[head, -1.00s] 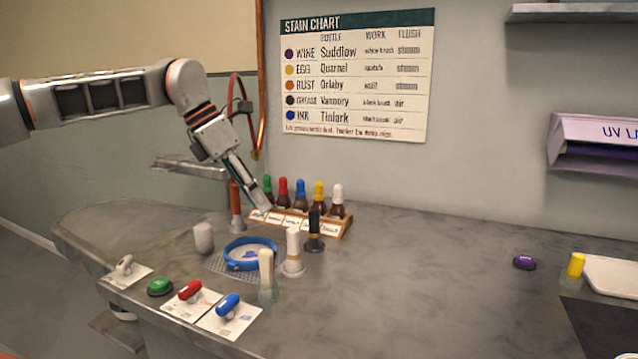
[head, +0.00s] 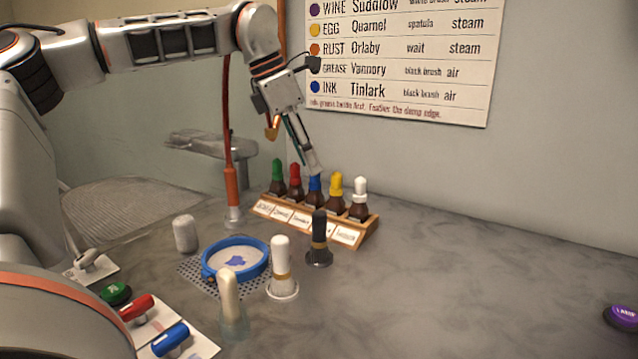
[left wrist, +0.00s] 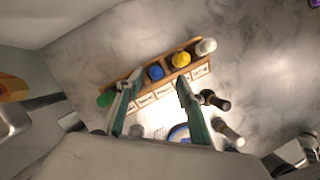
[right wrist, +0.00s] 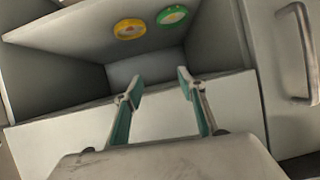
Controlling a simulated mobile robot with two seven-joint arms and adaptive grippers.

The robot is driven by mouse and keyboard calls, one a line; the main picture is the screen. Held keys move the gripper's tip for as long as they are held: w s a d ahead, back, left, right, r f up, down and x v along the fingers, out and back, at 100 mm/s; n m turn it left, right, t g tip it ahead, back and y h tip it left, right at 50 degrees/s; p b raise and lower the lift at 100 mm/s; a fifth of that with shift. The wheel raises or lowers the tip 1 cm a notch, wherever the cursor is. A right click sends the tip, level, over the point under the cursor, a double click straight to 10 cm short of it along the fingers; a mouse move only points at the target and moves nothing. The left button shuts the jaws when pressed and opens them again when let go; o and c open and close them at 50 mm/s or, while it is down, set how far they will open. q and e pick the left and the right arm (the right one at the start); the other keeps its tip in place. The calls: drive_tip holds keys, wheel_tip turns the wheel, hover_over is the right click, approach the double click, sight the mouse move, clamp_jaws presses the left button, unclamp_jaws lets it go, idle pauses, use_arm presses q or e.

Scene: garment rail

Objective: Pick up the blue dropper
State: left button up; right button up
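The blue dropper (head: 315,190) stands upright in the wooden rack (head: 372,230), third in a row of dropper bottles with green, red, blue, yellow and white tops. My left gripper (head: 315,170) points down just above the blue top and overlaps its upper part in the head view. In the left wrist view the blue top (left wrist: 156,73) shows beyond and between the two spread fingers (left wrist: 156,82), with nothing held. The red top is hidden there behind a finger. My right gripper (right wrist: 157,82) is open and empty, facing a grey compartment away from the rack.
White (head: 281,262) and black (head: 319,238) brushes stand in front of the rack. A blue hoop (head: 206,270) lies on a perforated plate. A red-handled upright tool (head: 233,195) stands left of the rack. The right side of the counter is mostly clear.

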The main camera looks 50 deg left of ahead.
sight(315, 182)
use_arm(q)
drive_tip(key=x, duration=0.1)
drive_tip(key=b+x, duration=0.1)
drive_tip(key=x, duration=0.3)
drive_tip(key=shift+a+b, duration=0.35)
drive_tip(key=shift+w+f, duration=0.1)
drive_tip(key=shift+w, duration=0.05)
drive_tip(key=shift+r, duration=0.25)
drive_tip(key=c, duration=0.9)
use_arm(e)
drive_tip(key=shift+s+a+f+m+y, duration=0.15)
drive_tip(key=shift+a+m+y, duration=0.15)
drive_tip(key=shift+a+m, duration=0.65)
use_arm(q)
drive_tip(key=shift+o, duration=0.2)
use_arm(e)
drive_tip(key=shift+a, duration=0.15)
use_arm(q)
drive_tip(key=shift+r, duration=0.1)
use_arm(e)
drive_tip(key=shift+n, duration=0.25)
